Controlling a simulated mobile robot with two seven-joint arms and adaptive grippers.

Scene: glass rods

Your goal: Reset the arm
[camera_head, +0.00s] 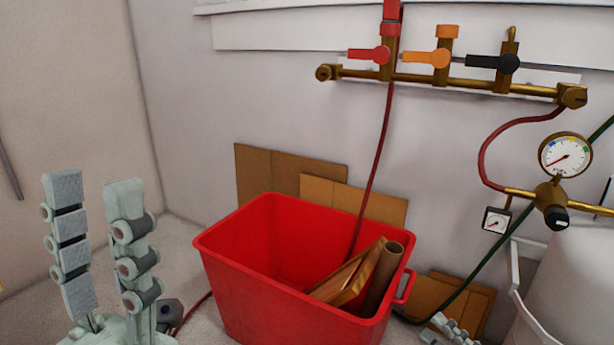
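My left gripper (94,184) stands upright at the lower left, left of the red bin (264,285). Its two pale grey fingers are apart with a gap between them, and nothing shows in it. Only a small part of my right gripper (452,330) shows at the bottom edge, right of the bin and in front of brown cardboard. Most of it is cut off by the frame, so I cannot tell how its fingers stand. No glass rods can be made out.
The red bin holds a brown tube (384,277) and brown sheets. Cardboard (268,172) leans on the wall behind it. A brass valve pipe (420,80) and a gauge (566,155) are on the wall. A white tank (580,290) stands at right.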

